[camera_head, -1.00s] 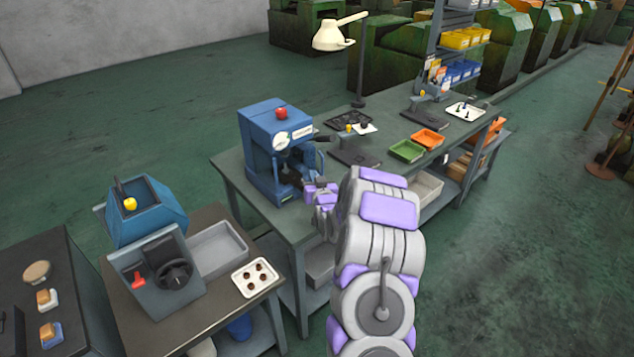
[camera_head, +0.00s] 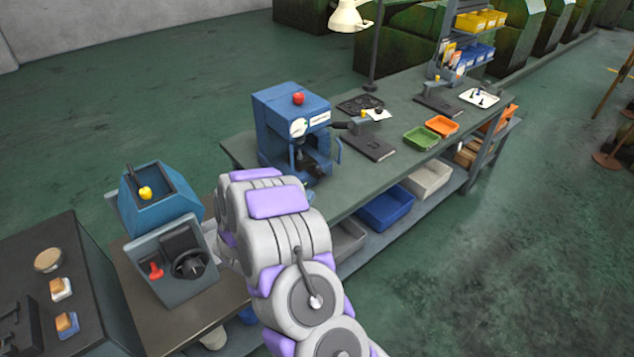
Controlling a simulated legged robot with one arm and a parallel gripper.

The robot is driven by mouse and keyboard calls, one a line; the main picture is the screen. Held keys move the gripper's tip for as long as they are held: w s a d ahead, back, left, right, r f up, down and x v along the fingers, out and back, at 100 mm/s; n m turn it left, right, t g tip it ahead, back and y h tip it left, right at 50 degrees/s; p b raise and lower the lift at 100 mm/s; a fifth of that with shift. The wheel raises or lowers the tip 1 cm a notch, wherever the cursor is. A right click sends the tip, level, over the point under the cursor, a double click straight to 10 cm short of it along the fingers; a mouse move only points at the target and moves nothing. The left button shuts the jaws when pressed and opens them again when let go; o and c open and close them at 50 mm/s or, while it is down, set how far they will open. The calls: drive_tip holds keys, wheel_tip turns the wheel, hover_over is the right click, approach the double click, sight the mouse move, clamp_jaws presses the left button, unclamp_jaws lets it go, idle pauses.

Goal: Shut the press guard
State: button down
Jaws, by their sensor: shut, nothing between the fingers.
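The blue press (camera_head: 275,105) stands upright on the near left part of the long grey workbench, with a red knob on top and a round dial on its front. A thin blue guard frame (camera_head: 339,150) stands at the right of its front opening. The dark tooling inside shows from this side, so the guard does not appear to cover the front. How far the guard is swung is hard to tell at this size. My arm is in front of and below the press, and its end is hidden behind my own links, so my gripper does not show.
The workbench (camera_head: 400,170) carries a black plate, a green tray (camera_head: 420,138) and an orange tray (camera_head: 441,126). A lamp (camera_head: 350,16) hangs above.

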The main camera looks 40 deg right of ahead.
drive_tip(key=s+x, duration=0.1)
drive_tip(key=x, duration=1.1)
drive_tip(key=n+t+y+b, duration=0.3)
drive_tip(key=n+t+y, duration=0.1)
drive_tip(key=n+t, duration=0.15)
approach(336, 148)
drive_tip(key=shift+w+d, duration=1.25)
drive_tip(key=shift+d, duration=1.15)
drive_tip(key=shift+w+f+m+t+p, duration=0.1)
drive_tip(key=shift+w+m+t+p, duration=0.1)
drive_tip(key=shift+w, duration=0.3)
drive_tip(key=shift+w+f+m+t+p, duration=0.1)
drive_tip(key=shift+w+m+p, duration=0.1)
drive_tip(key=shift+w, duration=0.3)
drive_tip(key=shift+w+d, duration=0.35)
drive_tip(key=shift+w, duration=0.05)
drive_tip(key=shift+w+d+r, duration=0.1)
drive_tip(key=shift+d+r, duration=0.05)
drive_tip(key=shift+d, duration=0.15)
drive_tip(key=shift+w+a, duration=0.1)
drive_tip(key=shift+a, duration=0.1)
